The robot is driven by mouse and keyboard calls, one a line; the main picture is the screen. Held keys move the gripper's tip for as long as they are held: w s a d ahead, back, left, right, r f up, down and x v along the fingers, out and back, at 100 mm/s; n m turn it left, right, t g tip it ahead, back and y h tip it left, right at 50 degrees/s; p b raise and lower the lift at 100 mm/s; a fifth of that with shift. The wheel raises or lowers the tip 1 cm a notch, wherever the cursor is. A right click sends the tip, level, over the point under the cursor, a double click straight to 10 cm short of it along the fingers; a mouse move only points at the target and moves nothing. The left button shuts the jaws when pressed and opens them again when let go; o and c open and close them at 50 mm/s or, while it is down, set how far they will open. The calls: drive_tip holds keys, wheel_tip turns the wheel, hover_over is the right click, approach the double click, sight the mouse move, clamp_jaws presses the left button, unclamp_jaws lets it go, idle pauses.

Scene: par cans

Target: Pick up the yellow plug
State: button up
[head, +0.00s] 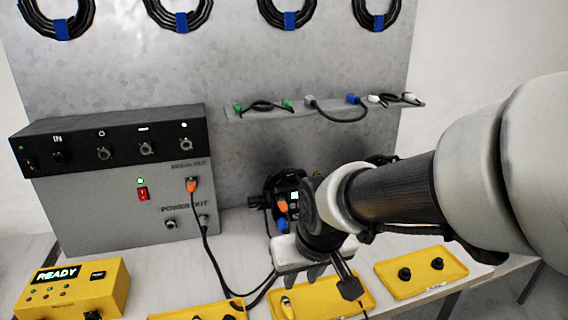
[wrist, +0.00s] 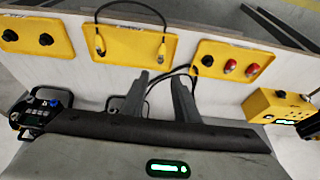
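The yellow plug (wrist: 162,50) is one end of a thin dark cable lying on the middle yellow tray (wrist: 122,19). In the head view the yellow plug (head: 287,307) shows near the bottom edge, on the left part of that tray.
A tray with black caps (head: 421,272) stands to the right. A tray with red and black pieces (wrist: 226,62) lies on the other side. A yellow READY box (head: 72,288) is at far left. A grey power panel (head: 120,205) stands behind, with dark cables (head: 215,270) trailing over the table.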

drive_tip(key=b, duration=0.3)
approach(287, 304)
drive_tip(key=shift+x, duration=1.2)
drive_tip(key=shift+b+x, duration=0.75)
drive_tip(key=shift+x, duration=2.15)
clamp_jaws()
